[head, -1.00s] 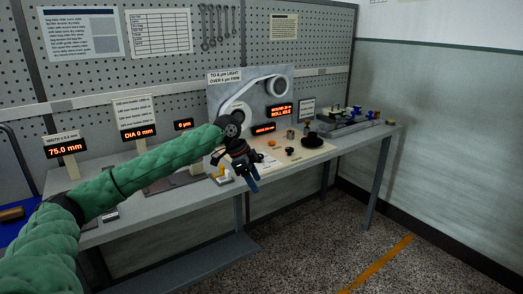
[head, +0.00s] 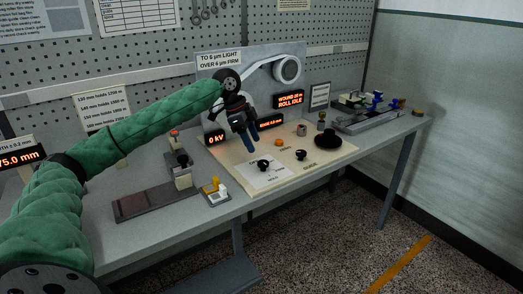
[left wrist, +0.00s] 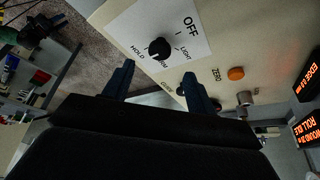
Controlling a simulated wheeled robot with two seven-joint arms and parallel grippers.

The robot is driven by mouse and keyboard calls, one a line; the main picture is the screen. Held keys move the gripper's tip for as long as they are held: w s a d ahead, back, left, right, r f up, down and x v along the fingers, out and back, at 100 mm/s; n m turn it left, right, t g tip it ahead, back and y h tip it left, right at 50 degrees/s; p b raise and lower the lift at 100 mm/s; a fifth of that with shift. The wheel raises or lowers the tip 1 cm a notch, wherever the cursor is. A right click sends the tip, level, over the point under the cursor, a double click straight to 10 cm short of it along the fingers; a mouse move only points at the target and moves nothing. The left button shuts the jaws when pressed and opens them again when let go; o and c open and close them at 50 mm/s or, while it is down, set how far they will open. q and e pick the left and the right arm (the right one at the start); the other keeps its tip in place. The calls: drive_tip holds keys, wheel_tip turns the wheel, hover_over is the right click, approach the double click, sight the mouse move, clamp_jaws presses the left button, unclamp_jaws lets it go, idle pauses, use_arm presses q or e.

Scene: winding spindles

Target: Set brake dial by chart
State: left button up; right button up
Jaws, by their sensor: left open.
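The brake dial (head: 263,164) is a black knob on a white plate (head: 280,175) on the cream panel. In the left wrist view the dial (left wrist: 158,48) shows close up, with OFF, LIGHT and HOLD printed around it; a fourth word beside the knob is partly covered. I cannot tell for sure where its pointer stands. The chart sign (head: 219,58) reads "TO 6 µm LIGHT, OVER 6 µm FIRM". My left gripper (head: 247,148) is open and empty, above and just left of the dial, apart from it. Its fingers (left wrist: 158,75) show in the wrist view. My right gripper is out of view.
An orange button (left wrist: 236,73) and a second black knob (head: 301,155) share the panel. A black round stand (head: 327,140) is at its right. Displays read "0 kV" (head: 216,138) and "ROLL IDLE" (head: 290,99). A yellow-and-white block (head: 215,190) stands at the bench's front edge.

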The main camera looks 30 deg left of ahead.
sight(262, 162)
use_arm(q)
drive_tip(key=shift+x, duration=3.85)
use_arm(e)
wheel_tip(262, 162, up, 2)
use_arm(q)
drive_tip(key=shift+c, duration=0.5)
